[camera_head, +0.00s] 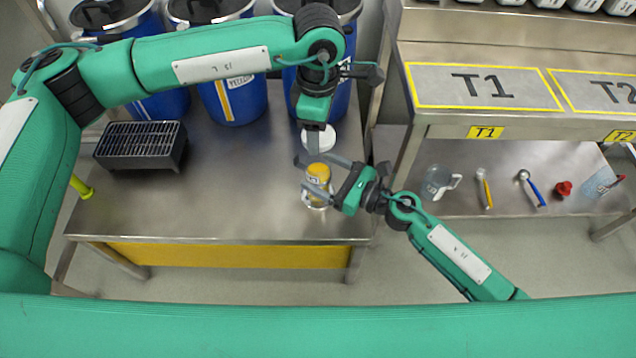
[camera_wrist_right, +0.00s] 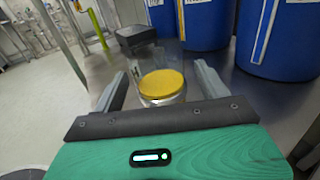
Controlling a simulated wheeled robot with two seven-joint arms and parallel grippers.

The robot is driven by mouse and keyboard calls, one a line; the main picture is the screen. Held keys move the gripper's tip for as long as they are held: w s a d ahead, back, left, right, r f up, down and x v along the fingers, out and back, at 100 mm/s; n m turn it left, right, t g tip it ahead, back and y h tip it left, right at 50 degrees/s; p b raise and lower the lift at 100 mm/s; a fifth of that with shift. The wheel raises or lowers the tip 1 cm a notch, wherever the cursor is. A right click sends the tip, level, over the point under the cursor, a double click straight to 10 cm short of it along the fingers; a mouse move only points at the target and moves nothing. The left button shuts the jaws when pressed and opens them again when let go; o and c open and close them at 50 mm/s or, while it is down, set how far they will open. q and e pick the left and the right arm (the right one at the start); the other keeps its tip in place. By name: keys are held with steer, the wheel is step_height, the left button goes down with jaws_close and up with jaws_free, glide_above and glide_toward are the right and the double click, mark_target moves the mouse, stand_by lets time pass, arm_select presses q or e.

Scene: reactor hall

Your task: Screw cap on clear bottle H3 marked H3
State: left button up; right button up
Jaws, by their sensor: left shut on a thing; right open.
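The clear bottle (camera_head: 317,200) stands on the steel table. Its upper part is yellow, with small dark lettering I cannot read for certain. In the right wrist view the bottle (camera_wrist_right: 163,100) shows a round yellow top. My right gripper (camera_head: 309,175) is open, with one finger on each side of the bottle. Its fingers also flank it in the right wrist view (camera_wrist_right: 163,85). My left gripper (camera_head: 316,143) points down beyond the bottle, shut on a white round cap (camera_head: 325,136). The cap appears apart from the bottle; its height is hard to judge.
A black rack (camera_head: 140,145) sits at the table's left. Blue barrels (camera_head: 235,97) stand behind the table. To the right, a steel bench carries the T1 mat (camera_head: 483,87); a jug (camera_head: 437,182) and several tools lie on its lower shelf. The table's left middle is clear.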

steer(key=shift+w+a, duration=0.35)
steer(key=shift+a, duration=0.25)
steer(key=shift+c, duration=0.3)
steer(key=c, duration=1.4)
arm_select(q)
steer(key=shift+f, duration=2.5)
steer(key=shift+f, duration=0.1)
steer(key=shift+f, duration=0.75)
steer(key=shift+f, duration=0.6)
